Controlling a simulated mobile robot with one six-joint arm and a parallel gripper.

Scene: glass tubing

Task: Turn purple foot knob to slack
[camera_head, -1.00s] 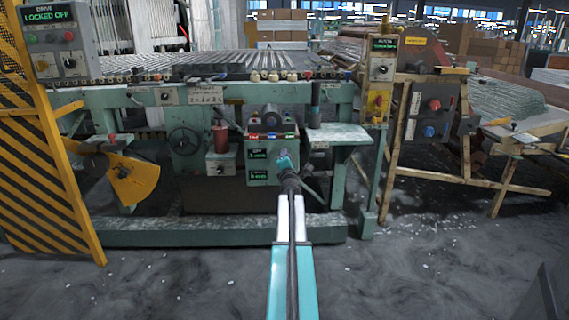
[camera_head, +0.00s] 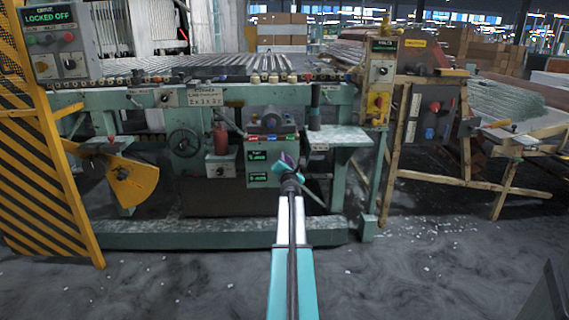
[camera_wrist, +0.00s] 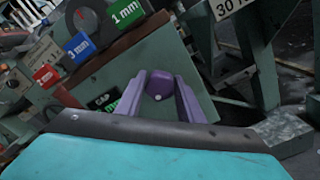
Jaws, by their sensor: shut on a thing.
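The purple foot knob (camera_wrist: 159,85) is a small rounded knob with a pale dot on its near face, in front of the green machine panel. In the wrist view my gripper (camera_wrist: 160,78) has one purple finger on each side of it, and the fingers are shut on it. In the head view my gripper (camera_head: 287,166) is at the lower front of the green machine, rolled to a slant. A purple patch shows there, but I cannot tell knob from finger at this size.
Red, blue and green size tags (camera_wrist: 80,45) sit above the knob, beside a partly hidden green display (camera_wrist: 103,101). A green shelf (camera_head: 340,134) juts out to the right. A "LOCKED OFF" box (camera_head: 55,40) and yellow striped guard (camera_head: 45,160) stand left.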

